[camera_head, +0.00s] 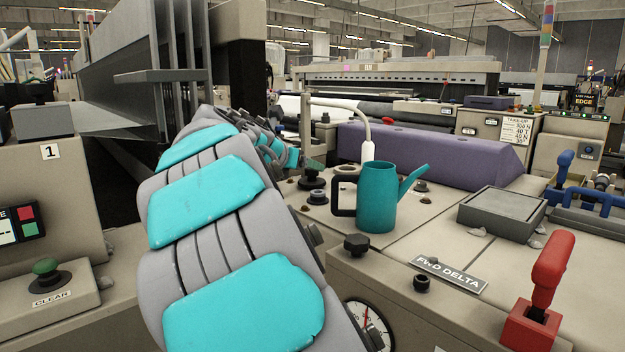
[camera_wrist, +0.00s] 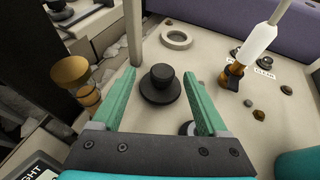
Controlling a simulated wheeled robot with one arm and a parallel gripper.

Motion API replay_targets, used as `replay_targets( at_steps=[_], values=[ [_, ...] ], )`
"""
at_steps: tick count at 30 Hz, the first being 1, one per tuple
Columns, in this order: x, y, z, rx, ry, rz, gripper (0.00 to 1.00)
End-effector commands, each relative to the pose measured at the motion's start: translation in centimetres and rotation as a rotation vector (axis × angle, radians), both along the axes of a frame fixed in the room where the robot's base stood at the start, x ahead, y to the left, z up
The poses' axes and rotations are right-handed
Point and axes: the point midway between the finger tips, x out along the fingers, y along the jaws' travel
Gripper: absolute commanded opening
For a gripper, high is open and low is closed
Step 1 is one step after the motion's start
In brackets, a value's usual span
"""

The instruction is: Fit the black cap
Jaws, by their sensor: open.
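A black cap with a wide round flange and a raised knob (camera_wrist: 161,78) sits on the beige machine top in the wrist view. In the head view it shows just below my fingertips (camera_head: 312,183). My gripper (camera_wrist: 164,78) is open, its two green fingers to the left and right of the cap in the wrist view, with nothing visible between them but the cap. I cannot tell whether the fingers are level with it or above it. A pale raised ring (camera_wrist: 177,39) with an open centre lies beyond the cap. Whether the cap belongs there is not shown.
A teal can with a spout (camera_head: 377,200) stands right of my gripper. A white-tipped bent tube (camera_head: 368,150) rises behind it. A purple cover (camera_head: 430,152), a grey box (camera_head: 502,214) and a red lever (camera_head: 548,285) lie farther right. Small dark knobs and pebbles dot the top.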

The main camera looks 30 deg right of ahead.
Motion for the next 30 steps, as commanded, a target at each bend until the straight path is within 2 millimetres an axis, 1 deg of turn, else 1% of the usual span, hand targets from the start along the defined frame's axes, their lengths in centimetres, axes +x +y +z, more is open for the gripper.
replay_targets(
  at_steps=[5, 9, 16, 17, 30],
  values=[
    [0.5, -2.1, -1.6, 0.000, 0.001, -0.003, 0.77],
    [1.4, -3.5, -2.3, 0.003, 0.002, -0.003, 0.77],
    [1.5, -3.6, -2.3, 0.002, 0.001, -0.001, 0.77],
    [1.5, -3.6, -2.3, 0.002, 0.001, -0.001, 0.74],
    [1.5, -3.6, -2.3, 0.002, -0.001, -0.002, 0.25]
  ],
)
